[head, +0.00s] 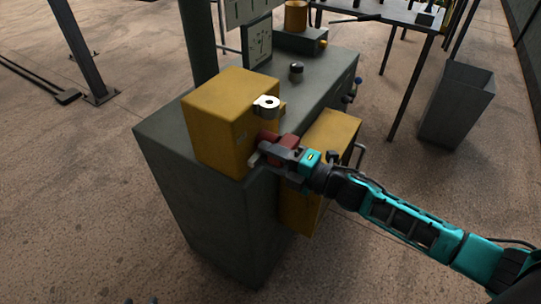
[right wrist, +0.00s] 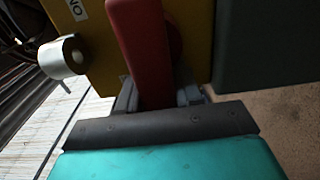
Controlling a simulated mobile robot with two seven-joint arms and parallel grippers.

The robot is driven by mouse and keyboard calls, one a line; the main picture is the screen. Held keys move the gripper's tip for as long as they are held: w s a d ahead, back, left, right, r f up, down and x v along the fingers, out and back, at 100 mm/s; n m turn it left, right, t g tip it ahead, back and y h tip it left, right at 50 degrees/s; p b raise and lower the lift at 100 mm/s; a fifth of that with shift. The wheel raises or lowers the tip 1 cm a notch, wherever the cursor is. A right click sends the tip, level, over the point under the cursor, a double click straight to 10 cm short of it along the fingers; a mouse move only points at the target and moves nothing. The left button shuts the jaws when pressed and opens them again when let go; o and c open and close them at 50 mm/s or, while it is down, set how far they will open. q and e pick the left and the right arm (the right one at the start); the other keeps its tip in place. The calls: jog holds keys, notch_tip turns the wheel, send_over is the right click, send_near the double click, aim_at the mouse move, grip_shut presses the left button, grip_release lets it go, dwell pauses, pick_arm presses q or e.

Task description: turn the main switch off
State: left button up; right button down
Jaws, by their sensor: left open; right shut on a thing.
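The main switch is a yellow box (head: 230,120) on top of a grey cabinet, with a red handle (head: 287,141) on its side facing my arm. My right gripper (head: 273,154) comes in from the right and is shut on the red handle. In the right wrist view the red handle (right wrist: 138,45) runs up from between the fingers across the yellow face (right wrist: 195,45). An "ON" label (right wrist: 77,9) shows left of the handle; another label is mostly hidden behind it. My left gripper is not in view.
A pale cylinder (head: 266,103) sticks out of the yellow box near the handle. The grey cabinet (head: 200,210) also carries a gauge (head: 258,42), a black knob (head: 296,68) and a lower yellow box (head: 330,135). A grey bin (head: 456,105) stands at the right. Open floor lies in front.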

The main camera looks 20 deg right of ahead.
jog(key=shift+w+d+h, duration=0.3)
jog(key=shift+d, duration=0.2)
jog(key=c, duration=0.9)
grip_release()
jog(key=shift+c, duration=0.2)
jog(key=shift+o, duration=0.5)
jog(key=shift+d+f, duration=0.1)
jog(key=shift+a, duration=0.25)
jog(key=shift+s+d, duration=0.1)
jog(key=shift+s, duration=0.05)
jog(key=v, duration=1.2)
jog(key=shift+s+d, duration=0.25)
